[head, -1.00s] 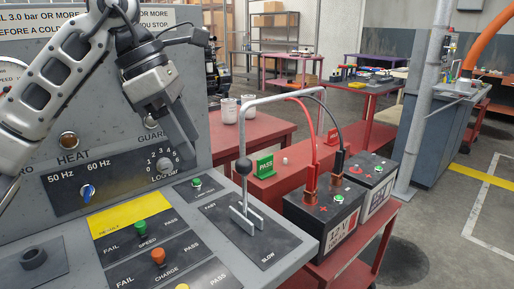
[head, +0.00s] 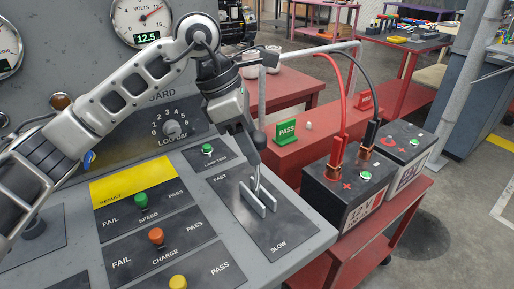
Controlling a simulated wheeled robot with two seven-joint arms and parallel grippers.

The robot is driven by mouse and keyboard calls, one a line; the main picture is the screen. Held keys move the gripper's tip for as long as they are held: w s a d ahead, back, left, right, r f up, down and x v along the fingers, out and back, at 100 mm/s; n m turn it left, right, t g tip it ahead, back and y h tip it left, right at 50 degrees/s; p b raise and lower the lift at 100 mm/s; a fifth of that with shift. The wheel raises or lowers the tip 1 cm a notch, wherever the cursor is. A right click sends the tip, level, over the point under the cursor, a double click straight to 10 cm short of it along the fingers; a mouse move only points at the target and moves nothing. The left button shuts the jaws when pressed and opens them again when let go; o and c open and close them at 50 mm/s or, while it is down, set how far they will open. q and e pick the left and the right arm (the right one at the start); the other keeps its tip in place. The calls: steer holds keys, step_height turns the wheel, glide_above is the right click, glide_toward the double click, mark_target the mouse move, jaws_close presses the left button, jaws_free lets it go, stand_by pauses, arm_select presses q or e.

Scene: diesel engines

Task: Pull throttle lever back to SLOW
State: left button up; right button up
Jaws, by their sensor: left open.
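The throttle lever is a thin upright rod with a black ball knob (head: 259,140). It rises between two pale metal guide plates (head: 259,198) on a dark plate (head: 277,222) marked FAST at the far end and SLOW at the near end. The knob stands over the FAST half. My left gripper (head: 248,150) is open, pointing down right at the knob, with its fingers just left of and beside it. The fingers partly overlap the lever, and I cannot tell if they touch it. My right gripper is not in view.
The grey console has a lamp test button (head: 208,149), a green speed lamp (head: 140,200) and an orange charge lamp (head: 156,236). A bent grey rail (head: 320,51) stands behind the lever. A black battery (head: 346,188) with cables sits on a red cart at right.

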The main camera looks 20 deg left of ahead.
mark_target(257, 167)
arm_select(q)
steer(key=shift+x, duration=1.65)
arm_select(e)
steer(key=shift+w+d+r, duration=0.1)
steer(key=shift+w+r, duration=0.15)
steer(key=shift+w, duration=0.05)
